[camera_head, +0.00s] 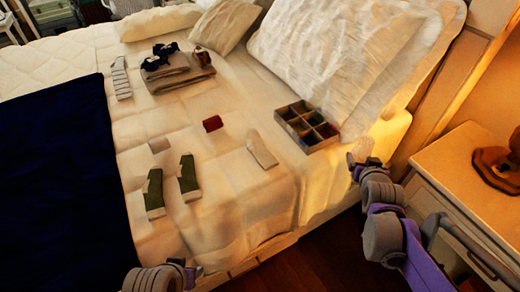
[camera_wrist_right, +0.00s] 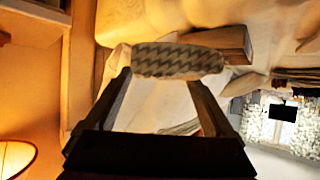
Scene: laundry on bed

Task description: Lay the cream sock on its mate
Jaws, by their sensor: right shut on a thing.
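One cream sock (camera_head: 262,150) lies flat on the bed's right half, left of the divided tray. My right gripper (camera_head: 356,164) is beyond the bed's right edge, to the right of that sock and apart from it. In the right wrist view it is shut on the other cream sock (camera_wrist_right: 178,60), whose pale surface shows a grey zigzag knit across the fingertips. The held sock is hardly visible in the head view. My left arm (camera_head: 160,278) shows at the bottom edge; its fingers cannot be made out.
The divided tray (camera_head: 306,127) stands near the bed's right edge. Two green socks (camera_head: 188,177), a dark red item (camera_head: 213,123), a striped sock (camera_head: 121,78) and folded cloths (camera_head: 180,76) lie on the bed. A nightstand (camera_head: 450,165) is at right. Bed around the cream sock is clear.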

